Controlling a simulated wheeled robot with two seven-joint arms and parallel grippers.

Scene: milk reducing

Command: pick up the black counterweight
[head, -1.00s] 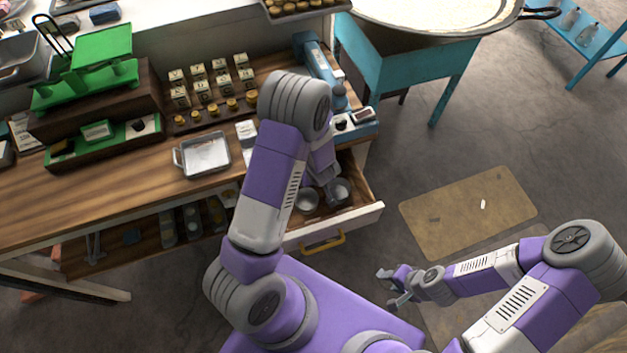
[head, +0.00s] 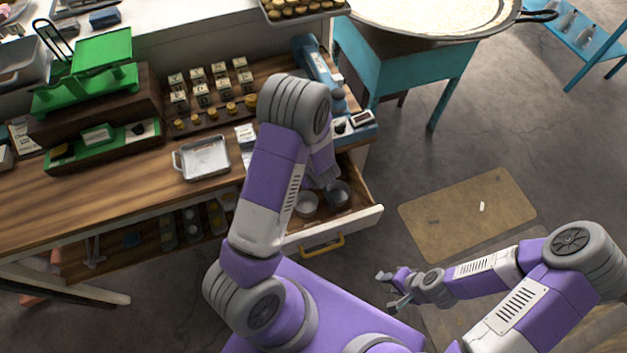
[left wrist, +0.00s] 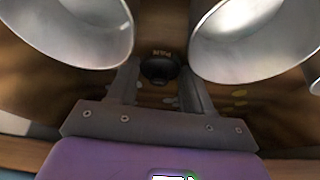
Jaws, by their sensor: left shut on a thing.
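The black counterweight (left wrist: 160,69) is a small dark round piece in the left wrist view, down in the wooden drawer between two metal cups. My left gripper (left wrist: 158,80) has one finger on each side of it and is shut on it. In the head view my left forearm and wrist cover the counterweight, and the fingertips there are hard to make out. My right gripper (head: 390,292) is open and empty, low over the floor to the right of the drawer.
The open drawer (head: 358,217) has a pale front with a yellow handle. Metal cups (head: 306,205) stand close to my left gripper inside it. A metal tray (head: 205,158), small labelled blocks and a green scale (head: 100,50) stand on the bench above.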

